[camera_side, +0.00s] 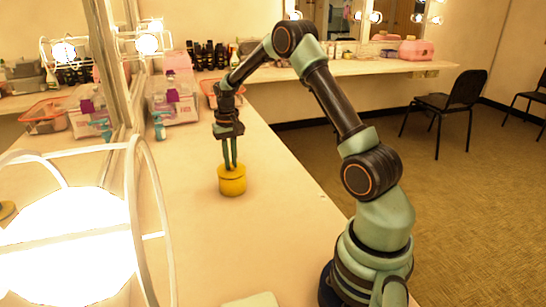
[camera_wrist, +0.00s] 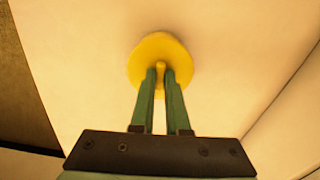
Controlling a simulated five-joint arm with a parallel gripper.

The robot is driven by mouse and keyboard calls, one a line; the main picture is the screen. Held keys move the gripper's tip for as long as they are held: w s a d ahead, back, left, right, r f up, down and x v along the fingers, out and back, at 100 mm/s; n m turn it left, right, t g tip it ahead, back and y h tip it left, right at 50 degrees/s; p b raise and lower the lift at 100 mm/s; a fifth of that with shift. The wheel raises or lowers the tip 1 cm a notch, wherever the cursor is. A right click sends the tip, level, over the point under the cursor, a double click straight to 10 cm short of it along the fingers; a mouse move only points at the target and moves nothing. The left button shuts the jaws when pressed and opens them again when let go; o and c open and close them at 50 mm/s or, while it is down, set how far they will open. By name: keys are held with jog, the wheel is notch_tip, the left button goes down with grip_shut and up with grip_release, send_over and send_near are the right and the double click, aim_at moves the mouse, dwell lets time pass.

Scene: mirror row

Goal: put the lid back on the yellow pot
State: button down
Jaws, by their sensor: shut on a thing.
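The yellow pot (camera_side: 232,187) stands upright on the pale counter, left of the middle in the side view. Its yellow lid (camera_side: 240,172) is at the pot's top, level as far as I can see; whether it fully touches the rim I cannot tell. My gripper (camera_side: 230,164) points straight down over the pot. In the wrist view the lid (camera_wrist: 148,50) is a round yellow disc, and my gripper (camera_wrist: 161,72) is shut on its small knob. The lid hides the pot in that view.
The counter (camera_side: 185,230) is clear around the pot. A clear case with purple latches (camera_side: 172,100) and an orange basket (camera_side: 45,117) stand farther back. A bright lamp (camera_side: 65,245) fills the left foreground. A pale flat item (camera_side: 250,300) lies at the bottom edge.

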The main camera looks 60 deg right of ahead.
jog(key=shift+c, duration=1.8)
grip_release()
jog(key=shift+r, duration=3.5)
grip_shut()
jog(key=shift+f, duration=0.55)
